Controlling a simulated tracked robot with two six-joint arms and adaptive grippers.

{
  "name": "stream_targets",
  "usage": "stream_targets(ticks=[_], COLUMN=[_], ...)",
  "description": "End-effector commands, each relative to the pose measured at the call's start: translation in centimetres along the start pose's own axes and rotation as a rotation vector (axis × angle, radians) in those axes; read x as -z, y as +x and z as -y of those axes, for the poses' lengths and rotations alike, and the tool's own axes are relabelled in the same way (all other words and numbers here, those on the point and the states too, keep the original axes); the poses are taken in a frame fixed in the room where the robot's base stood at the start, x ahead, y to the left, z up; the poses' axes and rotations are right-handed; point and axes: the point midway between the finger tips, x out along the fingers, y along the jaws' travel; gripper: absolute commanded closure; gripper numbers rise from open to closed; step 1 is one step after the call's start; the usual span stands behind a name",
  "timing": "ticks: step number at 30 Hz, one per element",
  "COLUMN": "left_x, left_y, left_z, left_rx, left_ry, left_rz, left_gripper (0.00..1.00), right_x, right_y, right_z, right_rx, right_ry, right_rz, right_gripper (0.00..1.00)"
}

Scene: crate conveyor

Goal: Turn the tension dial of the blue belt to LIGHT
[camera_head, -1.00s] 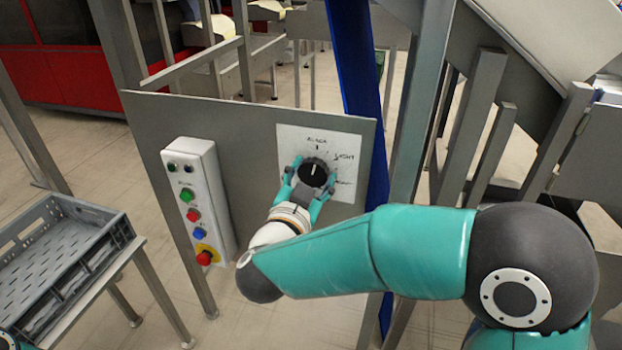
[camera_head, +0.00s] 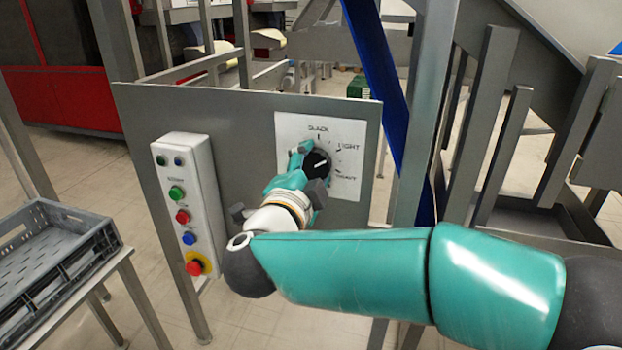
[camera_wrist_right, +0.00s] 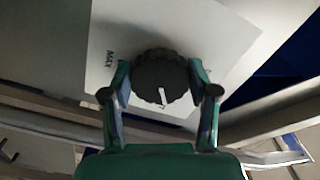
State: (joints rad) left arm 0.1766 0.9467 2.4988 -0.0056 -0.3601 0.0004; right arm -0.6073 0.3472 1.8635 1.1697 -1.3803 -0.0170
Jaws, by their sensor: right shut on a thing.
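The tension dial (camera_head: 317,163) is a black round knob with a white pointer line, on a white label plate (camera_head: 290,130) reading SLACK, LIGHT and HEAVY. Its pointer slants up to the right, toward the LIGHT mark. My right gripper (camera_head: 310,171) is shut on the dial, rolled so one finger is upper left and the other lower right of it. In the right wrist view the dial (camera_wrist_right: 161,77) sits between the two fingers of the gripper (camera_wrist_right: 160,72), one on each side. My left gripper is not in view.
The plate is on a grey metal panel (camera_head: 240,115). Left of it is a white control box (camera_head: 185,200) with several coloured buttons and a red emergency stop. A blue belt or strip (camera_head: 375,70) runs behind the panel. A grey crate (camera_head: 45,240) stands on a rack at lower left.

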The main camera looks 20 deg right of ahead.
Motion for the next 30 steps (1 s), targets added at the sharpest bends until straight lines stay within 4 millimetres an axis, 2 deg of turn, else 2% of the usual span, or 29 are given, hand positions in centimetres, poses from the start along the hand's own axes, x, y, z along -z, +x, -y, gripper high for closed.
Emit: stream_targets(ticks=[1, 6, 20, 21, 25, 30], left_x=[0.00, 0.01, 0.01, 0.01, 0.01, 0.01], left_y=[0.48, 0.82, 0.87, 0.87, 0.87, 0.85], left_z=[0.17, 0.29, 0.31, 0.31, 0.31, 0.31], left_rx=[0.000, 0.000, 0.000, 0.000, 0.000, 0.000], left_ry=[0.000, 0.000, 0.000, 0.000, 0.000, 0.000], left_rz=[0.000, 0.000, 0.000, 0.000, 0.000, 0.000], left_gripper=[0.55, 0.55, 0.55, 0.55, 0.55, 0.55], right_x=[-0.16, -0.13, -0.14, -0.14, -0.15, -0.13], right_y=[-0.03, -0.03, -0.03, -0.03, -0.03, -0.03], right_z=[-0.48, -0.44, -0.42, -0.43, -0.35, -0.21], right_rx=[-0.007, -0.009, -0.010, -0.010, -0.008, -0.005], right_ry=[0.017, 0.060, 0.072, 0.072, 0.072, 0.074], right_rz=[0.000, 0.001, 0.001, 0.001, 0.001, 0.001], right_gripper=[0.76, 0.76, 0.76, 0.38, 0.16, 0.15])
